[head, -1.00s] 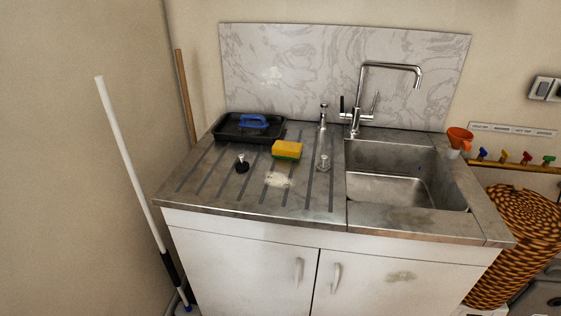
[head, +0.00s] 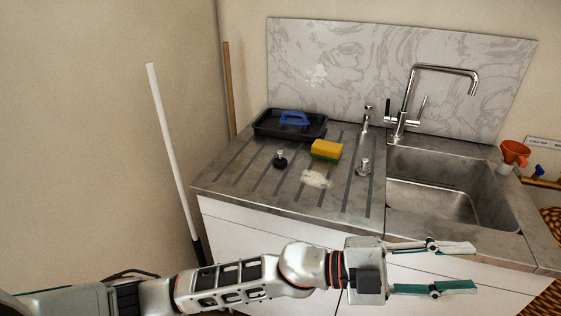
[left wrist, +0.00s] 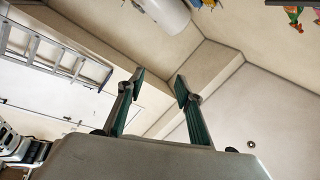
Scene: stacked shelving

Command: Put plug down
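A small black plug with a metal top (head: 280,160) stands on the grooved metal draining board (head: 225,179) left of the sink. A second small metal fitting, perhaps another plug (head: 363,167), stands to its right, near the sink. My left gripper (head: 474,267) is in front of the cabinet, below the counter edge, pointing right. Its two green-padded fingers are apart with nothing between them. The left wrist view also shows this open gripper (left wrist: 160,83) against the ceiling and walls. My right gripper is in neither view.
A yellow-green sponge (head: 326,150) lies between the two fittings. A black tray (head: 262,129) with a blue-handled item (head: 294,118) is at the back left. The tap (head: 410,95) rises behind the empty sink (head: 440,204). An orange cup (head: 514,152) stands at the right.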

